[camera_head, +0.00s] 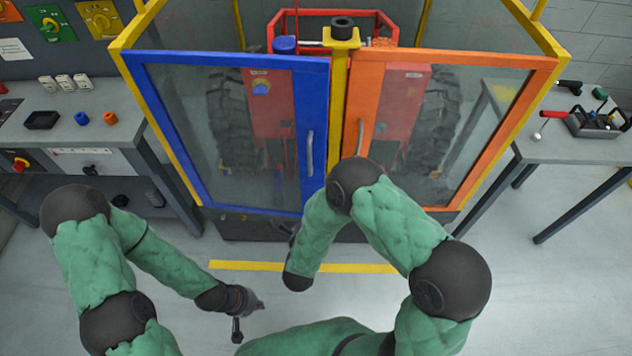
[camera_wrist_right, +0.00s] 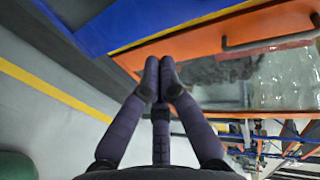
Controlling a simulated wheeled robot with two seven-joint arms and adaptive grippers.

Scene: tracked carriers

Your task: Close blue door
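The blue door (camera_head: 310,127) is a blue-framed clear panel on the left of a yellow-framed enclosure, with a grey vertical handle (camera_head: 310,154). It stands flush or nearly flush with the yellow centre post (camera_head: 337,90); a small gap cannot be judged. Part of its blue frame (camera_wrist_right: 90,30) shows at the top of the right wrist view. My right gripper (camera_wrist_right: 160,62) has its fingertips together, with nothing seen between them, in front of the orange door; the arm mostly hides it in the head view. My left gripper (camera_head: 250,317) is open and empty, low before the enclosure.
The orange door (camera_head: 500,130) with its handle (camera_wrist_right: 270,42) is beside the post and looks shut. Benches stand left (camera_head: 75,130) and right (camera_head: 570,145). A yellow floor line (camera_head: 245,265) runs before the enclosure. The floor in front is clear.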

